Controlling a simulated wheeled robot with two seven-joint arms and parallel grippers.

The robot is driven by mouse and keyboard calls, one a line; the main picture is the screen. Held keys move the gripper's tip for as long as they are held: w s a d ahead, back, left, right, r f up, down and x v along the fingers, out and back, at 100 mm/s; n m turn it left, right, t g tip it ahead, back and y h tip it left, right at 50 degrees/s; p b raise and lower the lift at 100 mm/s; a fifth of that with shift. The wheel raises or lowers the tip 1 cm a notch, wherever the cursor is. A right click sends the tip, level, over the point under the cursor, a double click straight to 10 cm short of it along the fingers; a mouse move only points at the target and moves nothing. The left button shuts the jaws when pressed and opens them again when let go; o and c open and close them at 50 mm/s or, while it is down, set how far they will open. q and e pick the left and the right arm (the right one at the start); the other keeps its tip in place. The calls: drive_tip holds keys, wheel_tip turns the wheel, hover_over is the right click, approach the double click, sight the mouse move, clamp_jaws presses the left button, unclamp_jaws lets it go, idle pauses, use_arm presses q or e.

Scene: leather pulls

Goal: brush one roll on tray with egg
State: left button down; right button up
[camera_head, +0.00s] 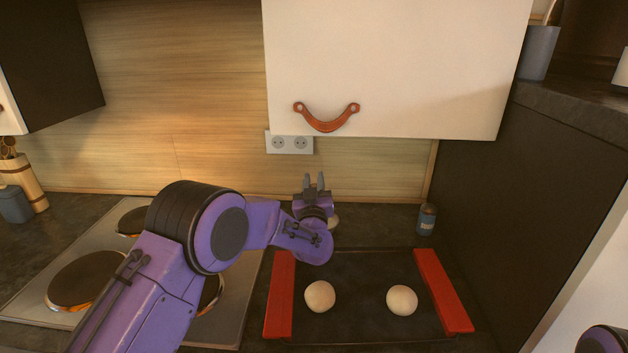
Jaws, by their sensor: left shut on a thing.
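A dark tray (362,280) with red side pieces lies on the counter. Two pale round rolls sit on it, a left roll (320,297) and a right roll (402,300). My left gripper (313,183) is behind the tray's back left part, its fingers pointing up in the picture. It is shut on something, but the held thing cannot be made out. A pale rounded thing (334,222) shows beside my left wrist, mostly hidden by it. No brush or egg can be clearly seen. My right gripper is out of view.
A stove with hot plates (88,280) is left of the tray. A small blue-grey bottle (427,219) stands behind the tray's right side. A white cabinet (395,70) with a leather pull (327,124) hangs above. A dark side panel closes the right.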

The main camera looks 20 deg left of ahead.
use_arm(q)
drive_tip(key=shift+r, duration=0.1)
drive_tip(key=shift+f+b, duration=0.4)
drive_tip(key=shift+f, duration=0.15)
idle(0.8)
drive_tip(key=shift+s, duration=0.1)
idle(0.4)
drive_tip(key=shift+r+p, duration=2.25)
drive_tip(key=shift+r, duration=1.3)
drive_tip(key=shift+f, duration=0.1)
